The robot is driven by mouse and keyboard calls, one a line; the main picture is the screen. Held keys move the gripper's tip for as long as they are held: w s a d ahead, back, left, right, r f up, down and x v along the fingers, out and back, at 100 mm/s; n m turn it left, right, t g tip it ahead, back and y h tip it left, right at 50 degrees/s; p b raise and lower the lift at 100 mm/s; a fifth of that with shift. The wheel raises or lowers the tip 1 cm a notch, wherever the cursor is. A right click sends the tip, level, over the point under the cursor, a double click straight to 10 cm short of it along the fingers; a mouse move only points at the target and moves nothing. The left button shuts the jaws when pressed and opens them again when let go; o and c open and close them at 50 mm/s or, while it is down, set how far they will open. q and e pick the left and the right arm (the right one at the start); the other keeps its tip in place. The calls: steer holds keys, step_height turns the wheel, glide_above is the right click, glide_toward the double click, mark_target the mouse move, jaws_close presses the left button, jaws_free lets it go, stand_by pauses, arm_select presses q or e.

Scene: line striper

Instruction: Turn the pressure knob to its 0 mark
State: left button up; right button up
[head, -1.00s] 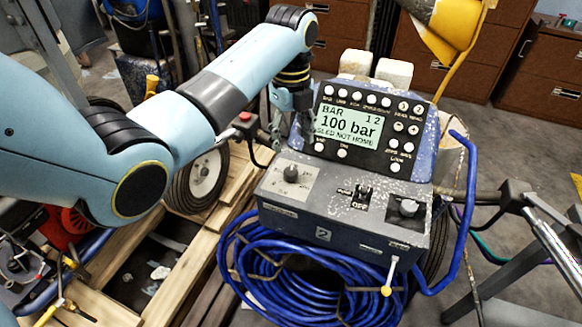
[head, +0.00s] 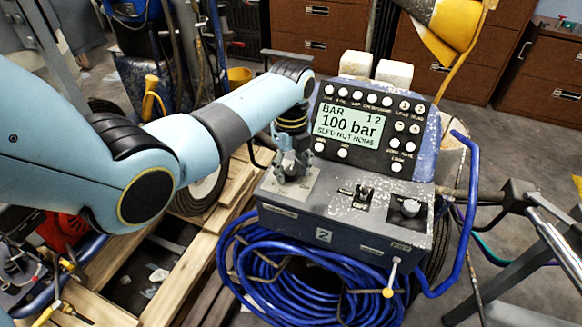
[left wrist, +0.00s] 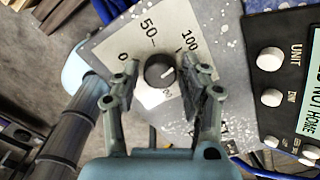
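The pressure knob (left wrist: 159,72) is a round dark knob with a white pointer line, on a pale dial plate (left wrist: 205,28) marked 0, 50 and 100. The pointer is turned toward the 100 side. The display (head: 348,124) reads 100 bar and "SLED NOT HOME". My right gripper is not in view.
The button panel (head: 405,130) rises behind my gripper. A blue hose coil (head: 300,285) hangs below. Wooden boards (head: 200,240) lie to the left.

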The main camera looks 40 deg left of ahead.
arm_select(q)
jaws_close()
